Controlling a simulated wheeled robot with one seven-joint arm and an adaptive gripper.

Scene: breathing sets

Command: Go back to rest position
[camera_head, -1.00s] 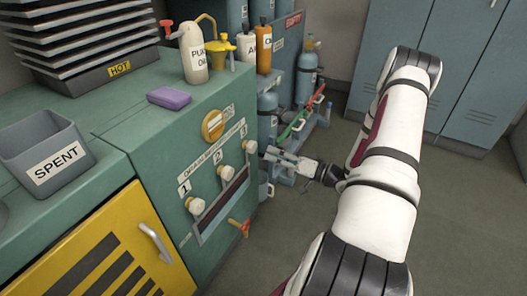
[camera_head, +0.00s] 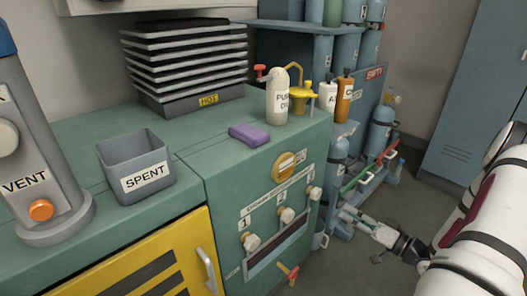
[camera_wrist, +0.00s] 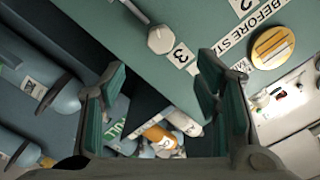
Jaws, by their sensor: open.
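My gripper (camera_head: 346,213) is open and empty, to the right of the green cabinet's front panel, near its right edge. In the wrist view the two green-padded fingers (camera_wrist: 160,92) stand apart with nothing between them. Knob 3 (camera_head: 315,193) is the panel's closest knob to my gripper, and it also shows in the wrist view (camera_wrist: 161,40); the fingers look apart from it. Knob 2 (camera_head: 287,215) and knob 1 (camera_head: 251,242) sit further left. My white arm runs in from the right edge.
A gas-cylinder rack (camera_head: 345,150) is behind my gripper. Floor between rack and blue lockers (camera_head: 468,110) looks clear.

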